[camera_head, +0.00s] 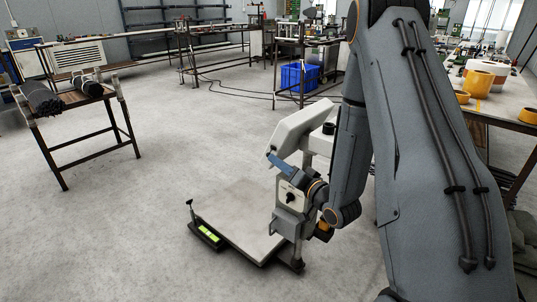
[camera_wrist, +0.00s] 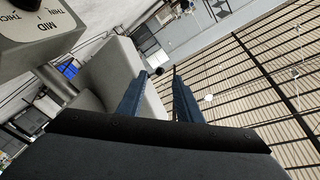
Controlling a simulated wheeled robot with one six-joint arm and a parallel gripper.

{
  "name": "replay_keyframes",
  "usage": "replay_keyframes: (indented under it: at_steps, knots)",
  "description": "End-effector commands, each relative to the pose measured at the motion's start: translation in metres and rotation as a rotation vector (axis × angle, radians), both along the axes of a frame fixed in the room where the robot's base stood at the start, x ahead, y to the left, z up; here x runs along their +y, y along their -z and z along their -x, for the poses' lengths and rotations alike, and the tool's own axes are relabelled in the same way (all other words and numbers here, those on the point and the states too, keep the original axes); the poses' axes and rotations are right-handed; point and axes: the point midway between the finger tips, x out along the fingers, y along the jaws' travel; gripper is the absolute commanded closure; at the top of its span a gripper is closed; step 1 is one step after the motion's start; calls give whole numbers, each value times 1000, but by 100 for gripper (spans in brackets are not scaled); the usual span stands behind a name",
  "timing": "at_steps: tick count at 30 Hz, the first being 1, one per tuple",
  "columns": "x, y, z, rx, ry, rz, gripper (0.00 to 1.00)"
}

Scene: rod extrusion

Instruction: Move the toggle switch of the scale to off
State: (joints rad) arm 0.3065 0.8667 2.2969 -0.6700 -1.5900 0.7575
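The scale stands on the floor in the head view, with a flat pale platform (camera_head: 238,212) and a white tilted head (camera_head: 300,127) above it. My gripper (camera_head: 279,160) is beside the scale's column, just below the head, with its blue fingers pointing up and left. In the wrist view my gripper (camera_wrist: 161,73) is open, with a gap between the fingers and nothing seen in it. The pale housing (camera_wrist: 112,77) is close behind the left finger. A box with a dark selector knob (camera_wrist: 27,4) and "MID" lettering is at the upper left. I cannot make out the toggle switch.
A small rack with dark rods (camera_head: 40,100) stands at the left. A blue crate (camera_head: 299,76) sits under a bench at the back. A table (camera_head: 505,112) with yellow rolls is at the right. The floor left of the scale is clear.

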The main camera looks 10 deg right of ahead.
Motion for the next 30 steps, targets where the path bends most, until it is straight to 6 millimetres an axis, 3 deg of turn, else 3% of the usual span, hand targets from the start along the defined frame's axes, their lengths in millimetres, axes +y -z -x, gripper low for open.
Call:
replay_keyframes:
  at_steps: [12,24,30]
  knots:
    - [21,-1,-55,0,-1,3,68]
    - [24,0,-63,1,1,3,68]
    - [24,-1,-63,0,1,3,100]
